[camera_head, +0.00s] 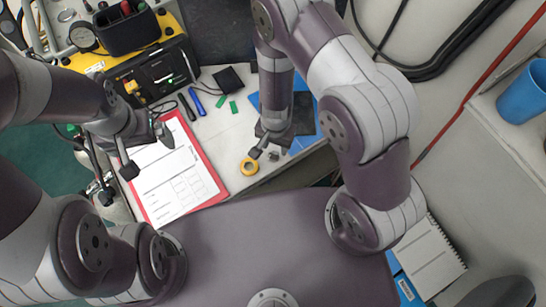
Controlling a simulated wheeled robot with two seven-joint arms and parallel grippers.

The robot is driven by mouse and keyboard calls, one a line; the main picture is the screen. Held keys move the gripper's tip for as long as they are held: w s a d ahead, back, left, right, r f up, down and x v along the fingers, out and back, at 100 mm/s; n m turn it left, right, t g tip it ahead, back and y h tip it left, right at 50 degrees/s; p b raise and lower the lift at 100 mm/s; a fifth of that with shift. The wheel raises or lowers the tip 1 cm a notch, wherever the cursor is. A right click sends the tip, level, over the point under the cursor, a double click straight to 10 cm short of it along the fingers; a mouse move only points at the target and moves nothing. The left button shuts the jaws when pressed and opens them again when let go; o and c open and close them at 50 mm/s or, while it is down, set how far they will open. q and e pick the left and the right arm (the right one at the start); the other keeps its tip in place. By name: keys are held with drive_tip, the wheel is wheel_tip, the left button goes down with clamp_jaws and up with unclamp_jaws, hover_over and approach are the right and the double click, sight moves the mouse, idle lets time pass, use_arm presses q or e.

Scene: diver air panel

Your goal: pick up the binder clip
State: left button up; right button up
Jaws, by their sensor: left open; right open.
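A small grey-dark object (273,156) lies on the white table beside the fingertips of my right gripper; it may be the binder clip, but it is too small to tell. My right gripper (268,146) is open, pointing down just above it, and I see nothing held in it. Part of the table there is hidden by the gripper and wrist. My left gripper (146,154) is open and empty over the red clipboard (216,182) with its printed sheet.
A yellow tape roll (249,166) lies by the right gripper. A blue marker (197,101), a dark pen (187,107), small green pieces (233,107) and a black square item (228,79) lie further back. A blue folder (309,142) is at the right. A blue cup (523,94) stands far right.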

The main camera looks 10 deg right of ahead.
sight(273, 158)
drive_tip(key=f, duration=0.2)
drive_tip(key=shift+w+a+f+b, duration=0.15)
drive_tip(key=shift+w+f+b, duration=0.2)
drive_tip(key=shift+w, duration=0.05)
drive_tip(key=f, duration=0.2)
drive_tip(key=shift+s+a+f+b, duration=0.15)
drive_tip(key=shift+s+f+b, duration=0.2)
drive_tip(key=shift+f+b, duration=0.05)
drive_tip(key=shift+s+f, duration=0.15)
drive_tip(key=shift+f, duration=0.25)
drive_tip(key=shift+c, duration=0.3)
drive_tip(key=c, duration=0.7)
use_arm(q)
drive_tip(key=shift+w+f, duration=0.15)
drive_tip(key=shift+f, duration=0.4)
drive_tip(key=shift+w+f, duration=0.15)
drive_tip(key=shift+f, duration=0.35)
